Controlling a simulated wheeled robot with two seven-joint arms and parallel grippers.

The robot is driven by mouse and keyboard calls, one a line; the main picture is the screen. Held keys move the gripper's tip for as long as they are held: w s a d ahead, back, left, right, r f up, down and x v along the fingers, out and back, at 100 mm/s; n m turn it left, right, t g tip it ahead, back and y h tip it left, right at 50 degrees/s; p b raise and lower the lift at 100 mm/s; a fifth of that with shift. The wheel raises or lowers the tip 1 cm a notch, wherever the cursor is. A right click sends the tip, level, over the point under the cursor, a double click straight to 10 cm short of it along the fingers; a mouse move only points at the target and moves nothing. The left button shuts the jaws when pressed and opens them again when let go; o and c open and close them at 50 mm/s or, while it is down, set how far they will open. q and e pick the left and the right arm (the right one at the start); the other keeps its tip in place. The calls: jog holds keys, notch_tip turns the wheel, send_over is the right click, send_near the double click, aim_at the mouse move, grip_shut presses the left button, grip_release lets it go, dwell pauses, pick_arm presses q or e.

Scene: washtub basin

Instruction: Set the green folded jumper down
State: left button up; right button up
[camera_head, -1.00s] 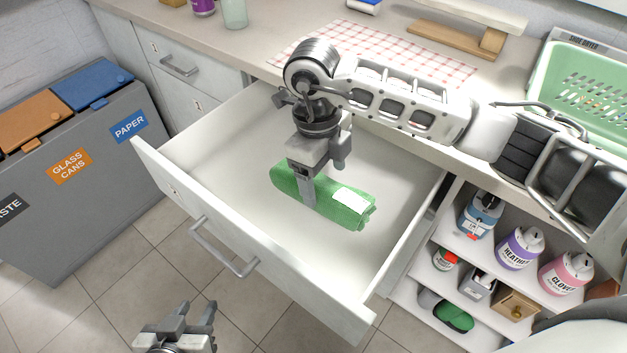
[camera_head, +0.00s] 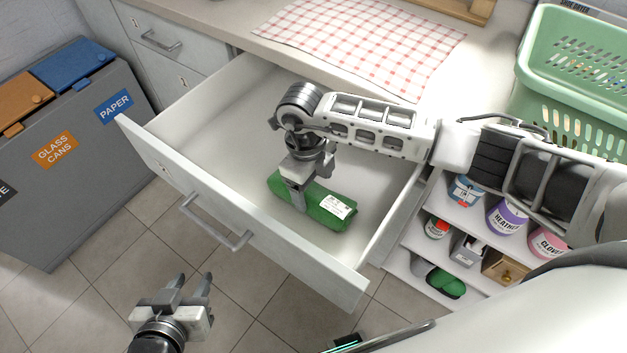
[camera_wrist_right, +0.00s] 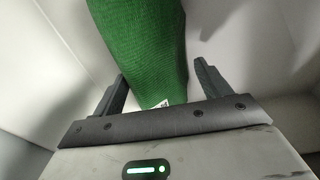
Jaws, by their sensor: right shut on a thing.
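The green folded jumper (camera_head: 325,208) is a rolled bundle with a white label, inside the open white drawer (camera_head: 215,118). My right gripper (camera_head: 298,206) reaches down into the drawer and is shut on the jumper. In the right wrist view, the jumper (camera_wrist_right: 145,45) runs between the two dark fingers of that gripper (camera_wrist_right: 162,88). The jumper is low in the drawer, but I cannot tell whether its underside touches the drawer floor. My left gripper (camera_head: 193,283) is open and empty over the floor, in front of the drawer.
The drawer's front panel and side walls surround the jumper, with free floor to its left and behind. A checkered cloth (camera_head: 360,40) and green basket (camera_head: 575,75) are on the counter. Shelves with bottles (camera_head: 465,190) stand right, bins (camera_head: 70,150) left.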

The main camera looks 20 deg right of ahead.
jog(key=shift+f, duration=0.1)
jog(key=o, duration=1.2)
jog(key=shift+c, duration=0.2)
notch_tip(320, 180, up, 12)
jog(key=w+b, duration=0.1)
jog(key=shift+a, duration=0.45)
